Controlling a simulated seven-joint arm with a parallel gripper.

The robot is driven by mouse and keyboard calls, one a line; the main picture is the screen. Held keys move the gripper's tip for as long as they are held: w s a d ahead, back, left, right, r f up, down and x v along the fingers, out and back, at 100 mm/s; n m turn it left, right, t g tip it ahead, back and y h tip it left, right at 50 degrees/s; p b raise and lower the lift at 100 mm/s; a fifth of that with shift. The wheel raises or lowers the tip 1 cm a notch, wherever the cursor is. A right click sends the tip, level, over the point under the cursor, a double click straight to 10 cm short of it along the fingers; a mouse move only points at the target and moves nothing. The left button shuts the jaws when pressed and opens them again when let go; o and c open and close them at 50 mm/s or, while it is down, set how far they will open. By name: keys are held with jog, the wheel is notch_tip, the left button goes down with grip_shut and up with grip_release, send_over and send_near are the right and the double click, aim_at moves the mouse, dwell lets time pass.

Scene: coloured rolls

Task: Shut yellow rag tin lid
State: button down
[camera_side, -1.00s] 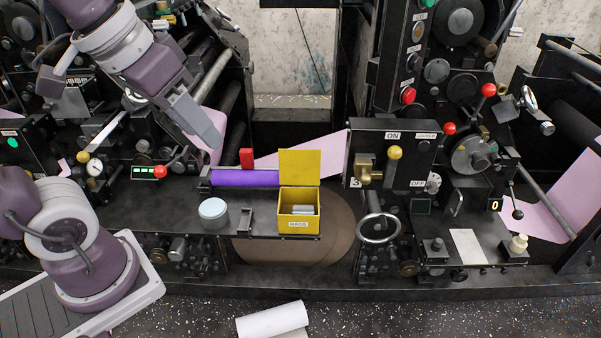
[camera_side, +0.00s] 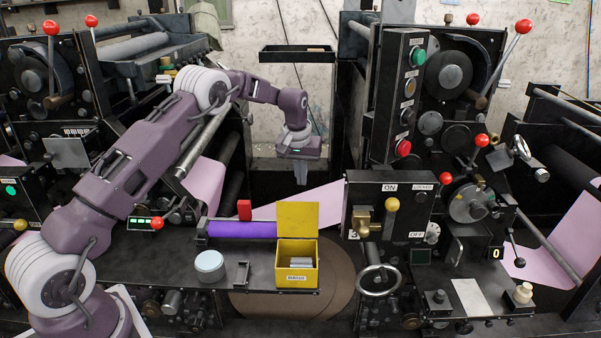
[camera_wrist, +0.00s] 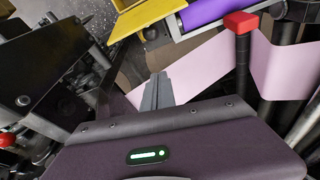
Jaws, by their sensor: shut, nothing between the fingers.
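The yellow rag tin (camera_side: 297,277) stands on the dark shelf in the side view, with a label on its front and pale contents showing inside. Its yellow lid (camera_side: 298,222) stands up open at the back edge. In the wrist view the lid (camera_wrist: 147,14) shows at the top, cut off by the frame. My gripper (camera_side: 301,182) points down above and behind the lid, apart from it. Its fingers (camera_wrist: 155,88) are shut and empty in the wrist view.
A purple roll (camera_side: 242,230) lies left of the tin, with a red block (camera_side: 244,209) behind it. A round pale-blue-topped can (camera_side: 210,264) stands on the shelf. A pink web (camera_side: 315,204) runs behind the lid. A black control box (camera_side: 390,206) stands to the right.

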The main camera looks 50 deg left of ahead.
aim_at(298, 217)
jog(key=shift+s+d+f, duration=0.3)
jog(key=shift+s+f, duration=0.05)
jog(key=shift+f, duration=0.35)
jog(key=shift+s+d+f, duration=0.3)
jog(key=shift+s+f, duration=0.1)
jog(key=shift+f, duration=0.35)
jog(key=shift+s+d+f, duration=0.3)
jog(key=shift+s+f, duration=0.05)
jog(key=shift+f, duration=0.35)
